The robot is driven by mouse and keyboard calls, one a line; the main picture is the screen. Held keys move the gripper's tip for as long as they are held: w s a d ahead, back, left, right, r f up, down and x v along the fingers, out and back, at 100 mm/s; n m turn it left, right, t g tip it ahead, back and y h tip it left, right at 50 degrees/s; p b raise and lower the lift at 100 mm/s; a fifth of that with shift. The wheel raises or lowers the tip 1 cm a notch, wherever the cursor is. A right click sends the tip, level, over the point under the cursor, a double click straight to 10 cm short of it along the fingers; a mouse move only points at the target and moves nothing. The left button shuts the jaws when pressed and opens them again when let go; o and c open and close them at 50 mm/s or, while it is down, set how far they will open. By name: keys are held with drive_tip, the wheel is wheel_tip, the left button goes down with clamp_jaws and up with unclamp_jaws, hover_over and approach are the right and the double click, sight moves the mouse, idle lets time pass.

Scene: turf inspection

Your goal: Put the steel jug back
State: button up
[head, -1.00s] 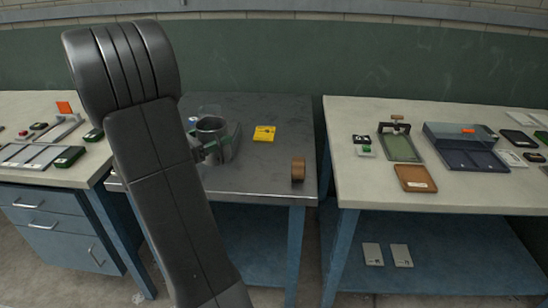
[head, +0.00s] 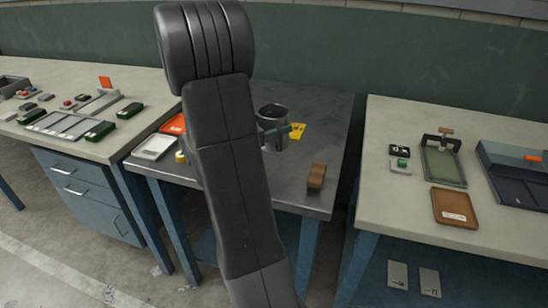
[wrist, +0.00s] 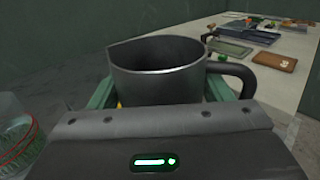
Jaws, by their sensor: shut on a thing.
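The steel jug (head: 272,114) is a dark grey metal vessel, open at the top, over the metal-topped table in the head view. In the wrist view the jug (wrist: 158,72) stands upright between the green jaws, with its dark handle on the right and its lip on the left. My gripper (wrist: 160,92) is shut on the jug's body. I cannot tell whether the jug's base touches the table.
A yellow piece (head: 297,131) lies just right of the jug. A brown wooden block (head: 316,176) stands near the table's front right corner. A pale tray (head: 156,147) lies on the left. A clear glass vessel (wrist: 14,135) with a red ring shows left in the wrist view.

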sight(273, 147)
wheel_tip(273, 147, down, 8)
drive_tip(key=shift+r, duration=0.2)
idle(0.3)
drive_tip(key=shift+f+b, duration=0.2)
drive_tip(key=shift+b, duration=0.15)
drive_tip(key=o, duration=1.4)
drive_tip(key=shift+c, duration=0.2)
drive_tip(key=v, duration=1.4)
drive_tip(key=shift+w+f, duration=0.1)
drive_tip(key=shift+w, duration=0.1)
